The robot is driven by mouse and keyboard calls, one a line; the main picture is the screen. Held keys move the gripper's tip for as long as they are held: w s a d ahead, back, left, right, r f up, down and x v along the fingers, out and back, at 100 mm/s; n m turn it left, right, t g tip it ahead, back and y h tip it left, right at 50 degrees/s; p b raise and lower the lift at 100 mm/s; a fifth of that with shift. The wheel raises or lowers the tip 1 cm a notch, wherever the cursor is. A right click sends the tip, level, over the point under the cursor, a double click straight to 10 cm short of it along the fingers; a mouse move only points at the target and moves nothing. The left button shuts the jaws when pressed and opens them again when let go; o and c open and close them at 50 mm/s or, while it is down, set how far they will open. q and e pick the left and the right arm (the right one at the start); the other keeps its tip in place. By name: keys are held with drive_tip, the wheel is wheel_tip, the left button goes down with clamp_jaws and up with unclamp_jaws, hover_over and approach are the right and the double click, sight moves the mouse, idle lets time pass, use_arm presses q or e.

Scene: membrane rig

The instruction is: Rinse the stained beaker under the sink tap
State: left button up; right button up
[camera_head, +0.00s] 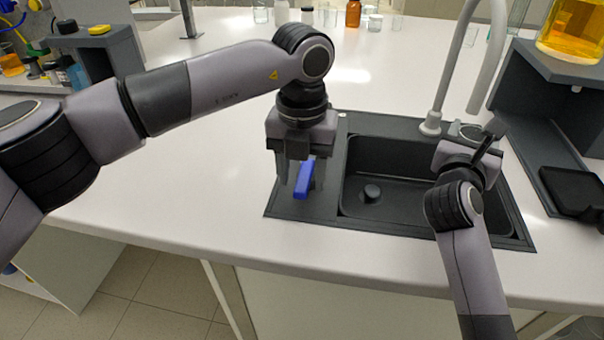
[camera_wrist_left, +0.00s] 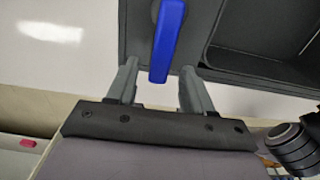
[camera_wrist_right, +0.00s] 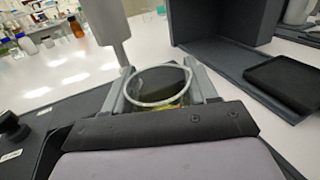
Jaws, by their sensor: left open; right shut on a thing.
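The clear glass beaker (camera_wrist_right: 158,101) is held between the fingers of my right gripper (camera_wrist_right: 160,72), with yellowish colour low inside it. In the head view its rim (camera_head: 471,130) shows at the sink's back right, close under the grey tap's spout (camera_head: 487,75). No water stream is visible. The dark sink (camera_head: 385,165) has an empty basin. My left gripper (camera_head: 295,188) points down over the deck left of the basin, open around the blue lever (camera_head: 304,180). In the left wrist view the lever (camera_wrist_left: 168,40) lies between the fingers; contact cannot be told.
A dark shelf unit (camera_head: 550,110) with an amber-filled vessel (camera_head: 572,30) stands right of the sink, with a black tray (camera_head: 575,188) beside it. Bottles and glassware, including a brown bottle (camera_head: 353,14), line the back. The white counter (camera_head: 220,180) left of the sink is clear.

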use_arm(q)
drive_tip(key=shift+f, duration=0.55)
clamp_jaws()
drive_tip(key=shift+w+a+r+m, duration=0.1)
drive_tip(key=shift+a+m, duration=0.15)
drive_tip(key=shift+m, duration=0.3)
drive_tip(key=shift+w+a+f+m, duration=0.1)
drive_tip(key=shift+a+m, duration=0.1)
drive_tip(key=shift+m, duration=0.3)
drive_tip(key=shift+w+a+r+m, duration=0.1)
drive_tip(key=shift+a+m, duration=0.15)
drive_tip(key=shift+m, duration=0.3)
unclamp_jaws()
wheel_tip(320, 180, up, 12)
